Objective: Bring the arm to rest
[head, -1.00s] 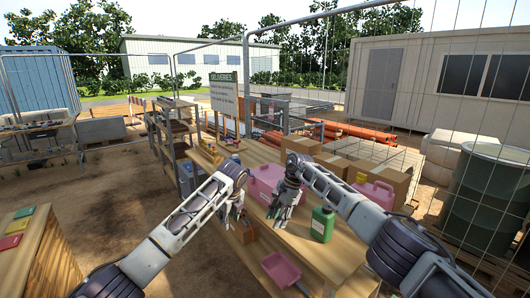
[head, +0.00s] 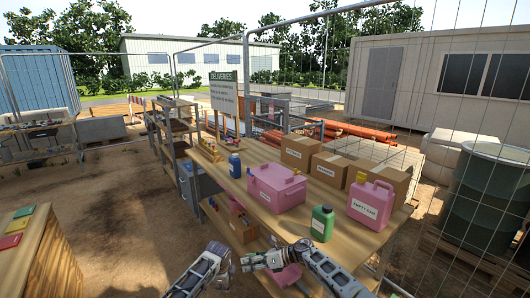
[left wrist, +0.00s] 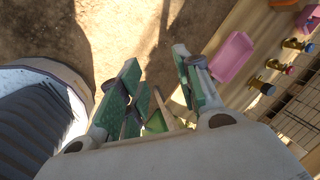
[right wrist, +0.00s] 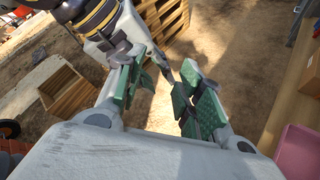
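My left gripper (head: 224,276) hangs low in the head view, in front of the wooden bench. In the left wrist view its green-padded fingers (left wrist: 155,95) stand apart with nothing held between them. My right gripper (head: 250,262) is just right of it and slightly higher, pointing left near the bench's front edge. In the right wrist view its fingers (right wrist: 163,95) are also apart and empty. The two grippers are close together in the head view; I cannot tell the exact gap.
The bench (head: 340,237) holds a pink chest (head: 275,190), a green bottle (head: 322,224), a pink can (head: 370,203), a blue bottle (head: 235,167) and cardboard boxes (head: 328,169). Another wooden surface (head: 42,255) stands at left. Bare ground (head: 125,215) lies between.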

